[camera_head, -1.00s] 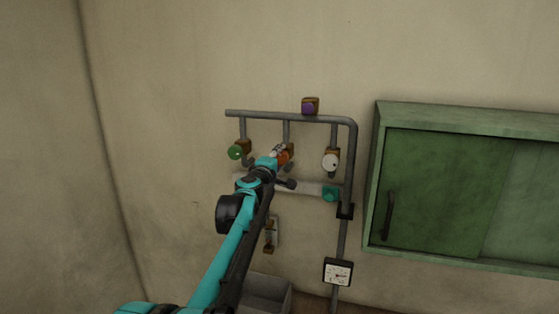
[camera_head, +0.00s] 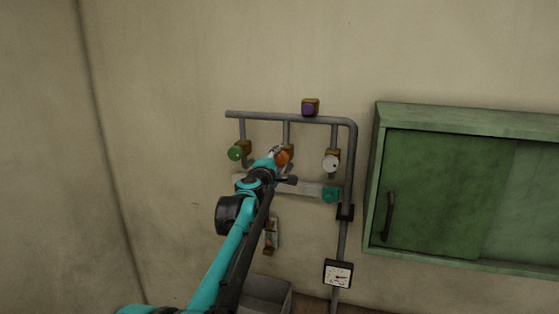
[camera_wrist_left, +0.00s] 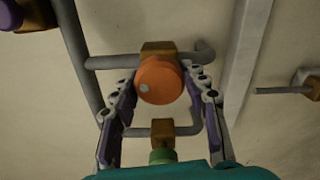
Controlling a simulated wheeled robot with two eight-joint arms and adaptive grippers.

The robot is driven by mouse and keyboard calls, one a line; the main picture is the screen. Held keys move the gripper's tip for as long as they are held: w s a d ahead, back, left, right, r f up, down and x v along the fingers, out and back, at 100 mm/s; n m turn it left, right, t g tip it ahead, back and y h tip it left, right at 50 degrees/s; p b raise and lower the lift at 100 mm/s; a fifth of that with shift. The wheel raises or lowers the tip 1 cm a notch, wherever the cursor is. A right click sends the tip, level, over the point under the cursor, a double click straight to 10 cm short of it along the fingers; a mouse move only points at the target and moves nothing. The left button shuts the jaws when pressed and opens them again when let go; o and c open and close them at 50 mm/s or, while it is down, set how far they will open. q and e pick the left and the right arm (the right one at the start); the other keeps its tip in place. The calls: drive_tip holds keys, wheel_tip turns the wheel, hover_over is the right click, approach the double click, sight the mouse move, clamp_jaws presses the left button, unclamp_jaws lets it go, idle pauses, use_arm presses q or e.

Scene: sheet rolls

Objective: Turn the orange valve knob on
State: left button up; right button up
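The orange valve knob (camera_head: 284,158) sits in the middle of the pipe frame on the wall; in the left wrist view the knob (camera_wrist_left: 160,80) faces the camera, with a pale dot near its lower left edge. My left gripper (camera_head: 279,156) reaches it from the front and partly covers it in the head view. In the left wrist view the fingers of the gripper (camera_wrist_left: 160,74) stand on either side of the knob, with narrow gaps that suggest no firm grip. My right gripper is in neither view.
A green knob (camera_head: 236,153) is left of the orange one and a white knob (camera_head: 331,162) right. A purple knob (camera_head: 309,108) is above, and a teal knob (camera_head: 330,194) lower right. A gauge (camera_head: 338,272), grey box (camera_head: 265,291) and green cabinet (camera_head: 440,190) stand around.

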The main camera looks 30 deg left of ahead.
use_arm(q)
drive_tip(key=o, duration=0.3)
drive_tip(key=v, duration=1.2)
drive_tip(key=shift+s+a, duration=0.1)
drive_tip(key=s+d+f+m+g+h+b, duration=0.2)
drive_tip(key=s+d+f+m+h+b, duration=0.25)
drive_tip(key=d+f+m+b, duration=0.8)
drive_tip(key=s+d+f+m+g+h+b, duration=0.1)
drive_tip(key=s+d+f+g+h+b, duration=0.3)
drive_tip(key=d+f, duration=1.05)
drive_tip(key=s+f+m+g+y+b, duration=0.1)
drive_tip(key=s+f+m+b, duration=0.2)
drive_tip(key=f, duration=0.9)
drive_tip(key=s+a+f+m+g+y+b, duration=0.1)
drive_tip(key=s+f+m+g+b, duration=0.1)
drive_tip(key=s+f+b, duration=0.5)
drive_tip(key=s+a+f+m+g+y+b, duration=0.1)
drive_tip(key=s+f+m+b, duration=0.3)
drive_tip(key=f, duration=1.3)
drive_tip(key=shift+s+f+y+b, duration=0.15)
drive_tip(key=shift+s+y+b, duration=0.15)
drive_tip(key=shift+s, duration=0.75)
drive_tip(key=shift+s+f+y+b, duration=0.2)
drive_tip(key=shift+s+y+b, duration=0.05)
drive_tip(key=shift+s, duration=0.85)
